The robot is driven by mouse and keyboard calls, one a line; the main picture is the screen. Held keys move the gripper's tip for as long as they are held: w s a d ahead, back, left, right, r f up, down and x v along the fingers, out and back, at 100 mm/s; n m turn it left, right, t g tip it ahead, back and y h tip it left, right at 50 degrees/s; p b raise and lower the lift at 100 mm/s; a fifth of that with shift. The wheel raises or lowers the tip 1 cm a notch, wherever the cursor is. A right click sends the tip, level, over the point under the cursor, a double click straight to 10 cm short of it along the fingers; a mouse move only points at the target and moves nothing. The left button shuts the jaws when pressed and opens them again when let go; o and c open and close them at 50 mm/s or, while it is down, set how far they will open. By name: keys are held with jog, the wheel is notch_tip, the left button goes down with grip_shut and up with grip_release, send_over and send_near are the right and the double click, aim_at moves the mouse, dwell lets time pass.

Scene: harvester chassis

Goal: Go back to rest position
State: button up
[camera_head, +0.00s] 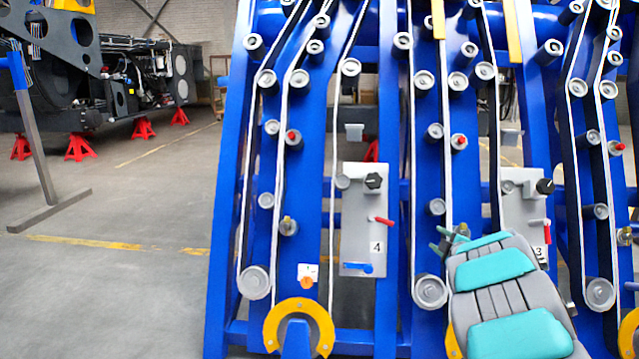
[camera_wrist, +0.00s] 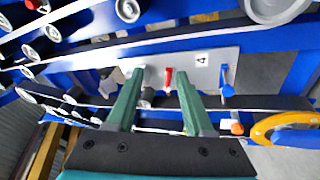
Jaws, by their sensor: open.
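My gripper (camera_head: 452,238) has green fingers and is at the end of my grey and teal arm. In the head view it is right of panel 4 (camera_head: 350,205), with a blue upright between them. In the wrist view my gripper (camera_wrist: 160,76) is open, its two fingers apart with nothing held. The red handle (camera_wrist: 168,77) of panel 4 shows between the fingertips. In the head view this red handle (camera_head: 383,221) is clear of the gripper. The panel also has a black knob (camera_head: 374,181) and a blue handle (camera_head: 357,267).
The blue chassis frame (camera_head: 228,170) with rollers and white belts fills the middle and right. Panel 3 (camera_head: 521,205) is partly behind my arm. A yellow ring (camera_head: 272,325) is at the lower front. Open floor (camera_head: 110,290) lies left, with red stands (camera_head: 80,147) behind.

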jog(key=s+d+r+m+g+h, duration=0.3)
jog(key=s+m+h, duration=0.15)
jog(key=s, duration=0.45)
jog(key=s+d+r+m+g+h, duration=0.2)
jog(key=s+d+r+m+h, duration=0.15)
jog(key=s+m, duration=0.4)
jog(key=s+a+f+g+y, duration=0.2)
jog(key=s+a, duration=0.6)
jog(key=s, duration=0.7)
jog(key=s+a+f+m+g+y, duration=0.1)
jog(key=s+a+f+g, duration=0.3)
jog(key=s+a, duration=0.5)
jog(key=s+a+f+m+g+y, duration=0.1)
jog(key=s+a+f+g+y, duration=0.2)
jog(key=s, duration=1.7)
jog(key=a+f+g, duration=0.1)
jog(key=a+g, duration=0.2)
jog(key=a, duration=0.2)
jog(key=shift+s+a+y, duration=0.2)
jog(key=shift+s+y, duration=0.1)
jog(key=shift+s, duration=0.1)
